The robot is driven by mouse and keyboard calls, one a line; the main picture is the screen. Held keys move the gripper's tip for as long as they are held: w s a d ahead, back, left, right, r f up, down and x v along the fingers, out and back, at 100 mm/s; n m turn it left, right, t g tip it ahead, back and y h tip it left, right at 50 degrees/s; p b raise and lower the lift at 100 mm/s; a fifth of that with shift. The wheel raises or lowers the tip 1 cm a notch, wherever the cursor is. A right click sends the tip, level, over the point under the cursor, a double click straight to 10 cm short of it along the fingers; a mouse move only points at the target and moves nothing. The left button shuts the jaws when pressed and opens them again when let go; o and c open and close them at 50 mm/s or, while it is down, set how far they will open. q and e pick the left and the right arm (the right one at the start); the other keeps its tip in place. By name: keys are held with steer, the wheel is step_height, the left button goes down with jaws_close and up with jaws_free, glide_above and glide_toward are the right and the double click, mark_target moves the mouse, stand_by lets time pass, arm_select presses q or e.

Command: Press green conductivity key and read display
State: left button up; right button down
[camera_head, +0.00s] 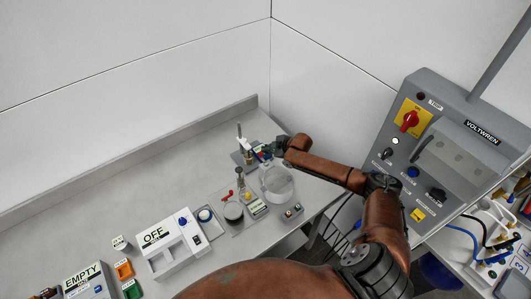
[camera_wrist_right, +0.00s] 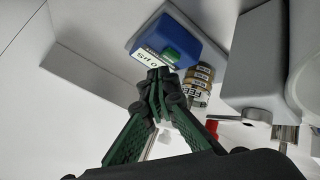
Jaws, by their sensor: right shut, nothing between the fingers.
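A blue unit (camera_wrist_right: 158,35) with a green key (camera_wrist_right: 171,55) shows in the right wrist view. A pale panel (camera_wrist_right: 150,60) beside the key carries dark, tilted characters that I cannot read surely. My right gripper (camera_wrist_right: 160,76) is shut and empty, with its tips close to the panel and key; I cannot tell whether they touch. In the head view the right gripper (camera_head: 271,149) is at the bench's far right corner, and the key is not distinguishable there. At the lower left edge a small dark and brown shape may be my left gripper (camera_head: 45,293), but its jaws are unclear.
A jar with a partly hidden label (camera_wrist_right: 197,88) stands close beside the blue unit. A round glass vessel (camera_head: 277,182) stands in front of the right gripper. The grey control panel (camera_head: 410,160) is to the right. The bench's left back (camera_head: 130,185) is clear.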

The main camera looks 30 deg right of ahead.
mark_target(266, 154)
steer(key=shift+r, duration=0.2)
step_height(266, 154, up, 5)
steer(key=p, duration=0.4)
stand_by(0.3)
steer(key=shift+f, duration=0.1)
stand_by(0.6)
